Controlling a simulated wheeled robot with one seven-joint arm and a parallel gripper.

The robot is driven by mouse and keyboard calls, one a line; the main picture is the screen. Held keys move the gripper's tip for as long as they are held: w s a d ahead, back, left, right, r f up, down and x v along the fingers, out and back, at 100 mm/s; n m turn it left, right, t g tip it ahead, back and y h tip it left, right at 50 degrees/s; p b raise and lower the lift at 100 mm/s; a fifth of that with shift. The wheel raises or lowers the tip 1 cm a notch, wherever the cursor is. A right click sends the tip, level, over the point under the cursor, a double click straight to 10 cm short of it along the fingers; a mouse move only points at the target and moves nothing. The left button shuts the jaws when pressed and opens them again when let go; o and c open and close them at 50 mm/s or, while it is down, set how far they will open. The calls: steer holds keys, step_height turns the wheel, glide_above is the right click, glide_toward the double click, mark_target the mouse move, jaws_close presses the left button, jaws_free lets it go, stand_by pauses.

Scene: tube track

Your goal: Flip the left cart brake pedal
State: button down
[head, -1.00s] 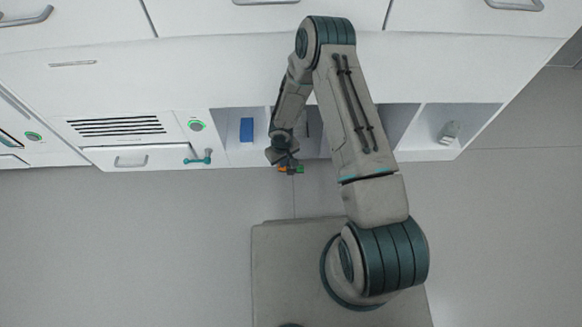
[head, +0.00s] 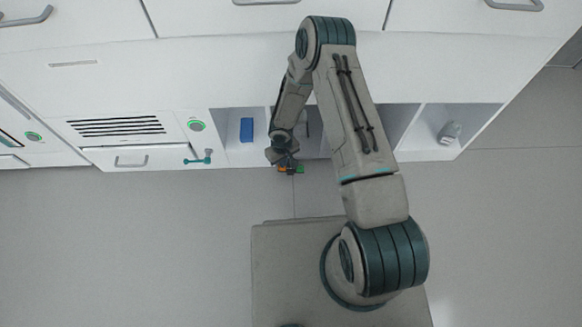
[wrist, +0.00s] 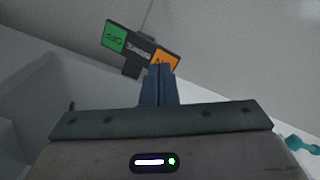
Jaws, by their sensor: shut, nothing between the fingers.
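The brake pedal (wrist: 138,47) is a dark bar with a green pad marked "OFF" (wrist: 115,36) on its left and an orange pad (wrist: 163,60) on its right. In the head view the orange and green pedal (head: 299,170) shows at the cabinet's lower front edge, partly covered by my gripper (head: 284,160). In the wrist view my gripper (wrist: 160,68) is shut and empty. Its fingertips overlap the lower part of the orange pad. I cannot tell whether they touch it.
White cabinets run along the back. Open compartments flank my arm, one with a blue block (head: 247,130) and one with a clear bottle (head: 449,132). A teal handle (head: 200,158) sticks out to the left of the pedal. The grey floor (head: 130,240) in front is clear.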

steer(key=shift+f+b, duration=1.2)
steer(key=shift+f, duration=0.05)
stand_by(0.8)
steer(key=shift+r+p, duration=2.2)
steer(key=shift+r, duration=1.4)
